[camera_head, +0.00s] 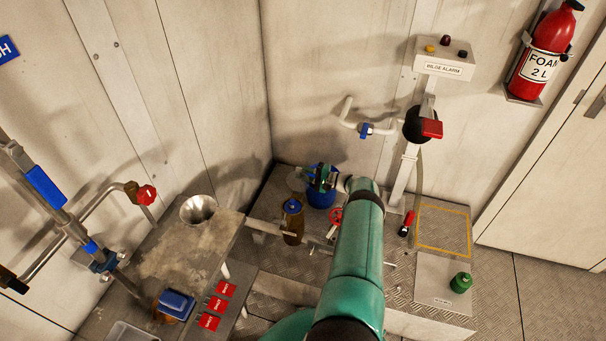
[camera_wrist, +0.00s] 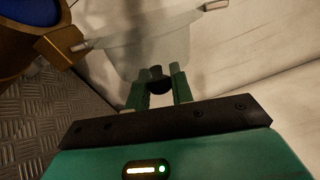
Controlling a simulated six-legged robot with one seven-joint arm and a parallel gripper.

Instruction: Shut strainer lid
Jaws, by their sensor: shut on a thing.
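The strainer lid (camera_wrist: 135,45) is a pale, see-through disc in the wrist view, with a dark knob (camera_wrist: 159,86). My gripper (camera_wrist: 157,76) has its two green fingers closed on this knob, one on each side. A brass-coloured strainer body (camera_wrist: 58,44) with a blue inside is at the upper left of the wrist view. The lid stands beside its rim and does not cover it. In the head view, my gripper (camera_head: 323,176) is over a blue round part, near a pale disc that looks like the lid (camera_head: 297,180). My arm hides part of this area.
A bench with a steel funnel (camera_head: 198,209) and red tags (camera_head: 216,306) is at the left.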

